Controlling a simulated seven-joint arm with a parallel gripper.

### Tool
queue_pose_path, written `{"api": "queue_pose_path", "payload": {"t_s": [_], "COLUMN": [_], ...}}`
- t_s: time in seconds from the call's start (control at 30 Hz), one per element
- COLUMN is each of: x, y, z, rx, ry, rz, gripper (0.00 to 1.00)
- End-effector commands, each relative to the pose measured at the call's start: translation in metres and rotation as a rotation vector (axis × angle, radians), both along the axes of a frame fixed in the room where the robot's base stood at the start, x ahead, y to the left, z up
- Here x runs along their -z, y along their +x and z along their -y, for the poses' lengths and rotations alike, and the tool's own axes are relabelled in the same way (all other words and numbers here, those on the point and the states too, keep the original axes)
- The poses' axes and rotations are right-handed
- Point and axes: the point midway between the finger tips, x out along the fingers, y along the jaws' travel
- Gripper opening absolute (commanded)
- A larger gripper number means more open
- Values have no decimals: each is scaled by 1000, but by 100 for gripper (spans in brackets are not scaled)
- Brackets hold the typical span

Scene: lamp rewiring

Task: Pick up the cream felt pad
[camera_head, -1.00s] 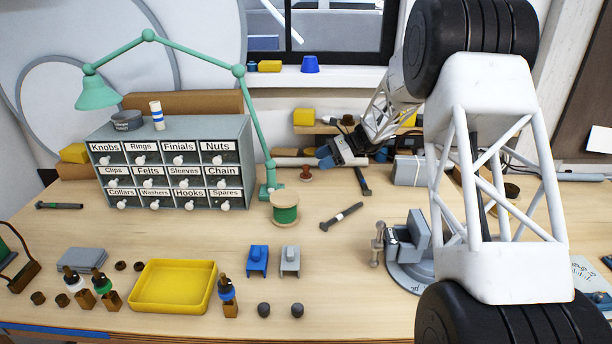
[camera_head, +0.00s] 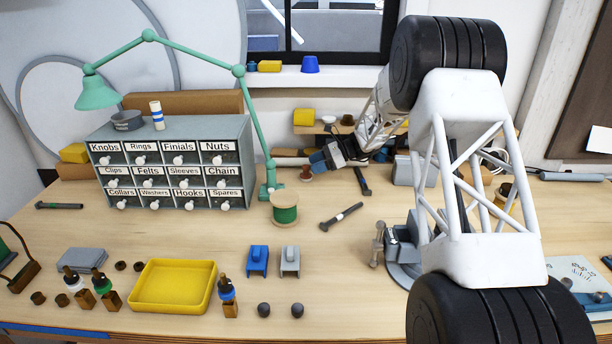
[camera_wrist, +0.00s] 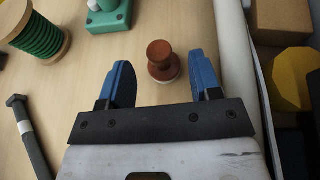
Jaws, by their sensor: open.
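No separate cream felt pad stands out in either view. A small reddish-brown turned knob (camera_wrist: 160,58) with a thin pale rim under its base stands on the bench; I cannot tell whether that rim is felt. It also shows in the head view (camera_head: 306,174), behind the green spool. My gripper (camera_wrist: 162,75) is open, with its two blue fingers on either side of the knob in the wrist view and nothing held. In the head view my gripper (camera_head: 318,161) is above the rear of the bench, close to the knob. The gap between them is unclear.
A green wire spool (camera_head: 285,209) and a hammer-like tool (camera_wrist: 29,135) lie left of my gripper in the wrist view. The green lamp base (camera_wrist: 108,16) is beyond. A grey drawer cabinet (camera_head: 190,127) with labelled drawers, including Felts, stands left, its drawers shut.

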Motion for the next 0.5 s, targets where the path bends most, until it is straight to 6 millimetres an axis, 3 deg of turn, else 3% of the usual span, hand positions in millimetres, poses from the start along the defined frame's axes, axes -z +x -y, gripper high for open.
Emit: {"api": "queue_pose_path", "payload": {"t_s": [0.5], "x": [3], "y": [-1], "z": [-8], "rx": [0], "ry": [1], "rz": [0], "gripper": [58]}}
